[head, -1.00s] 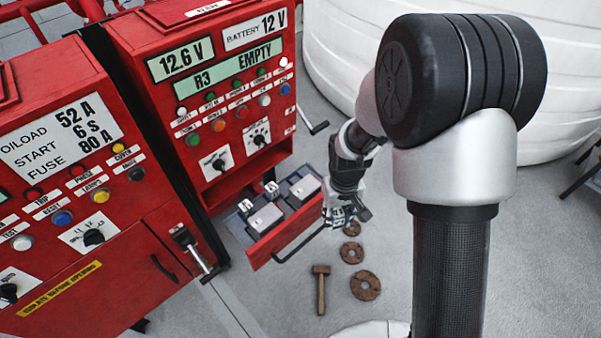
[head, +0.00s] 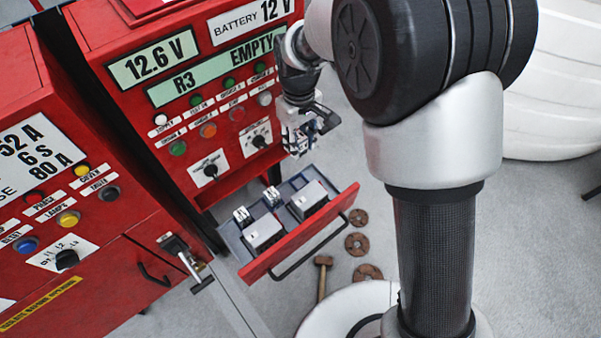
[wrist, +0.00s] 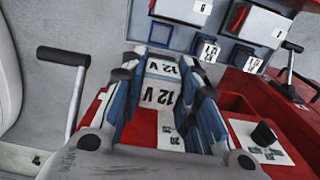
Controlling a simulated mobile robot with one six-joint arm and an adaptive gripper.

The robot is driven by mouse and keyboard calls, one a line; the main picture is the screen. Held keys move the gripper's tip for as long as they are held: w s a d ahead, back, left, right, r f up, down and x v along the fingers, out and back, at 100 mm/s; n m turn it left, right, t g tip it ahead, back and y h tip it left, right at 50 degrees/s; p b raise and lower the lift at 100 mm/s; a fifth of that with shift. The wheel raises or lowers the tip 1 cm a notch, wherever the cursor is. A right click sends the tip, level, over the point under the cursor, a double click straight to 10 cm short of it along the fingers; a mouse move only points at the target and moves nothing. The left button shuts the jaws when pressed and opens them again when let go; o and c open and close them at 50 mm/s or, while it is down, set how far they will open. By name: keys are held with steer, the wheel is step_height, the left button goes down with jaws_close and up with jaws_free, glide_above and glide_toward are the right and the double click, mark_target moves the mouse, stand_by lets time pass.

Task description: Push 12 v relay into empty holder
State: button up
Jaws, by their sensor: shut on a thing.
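My gripper (head: 298,138) is shut on a relay marked 12 V, raised in front of the red control cabinet and above the open drawer. In the wrist view the 12 V relay (wrist: 163,68) sits between the two blue-grey fingers of my gripper (wrist: 163,58). The cabinet display (head: 215,72) reads "R3 EMPTY", and a label above reads "BATTERY 12 V".
The open red drawer (head: 349,198) holds white boxes (head: 263,231) and small relays (head: 241,214) in grey compartments. Its handle sticks out in front. A rotary knob (wrist: 263,134) shows beside the gripper. A hammer (head: 322,276) and rusty discs (head: 357,243) lie on the floor.

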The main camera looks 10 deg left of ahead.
step_height(320, 180, down, 16)
steer(key=b, duration=0.4)
steer(key=shift+f, duration=0.15)
steer(key=o, duration=1.1)
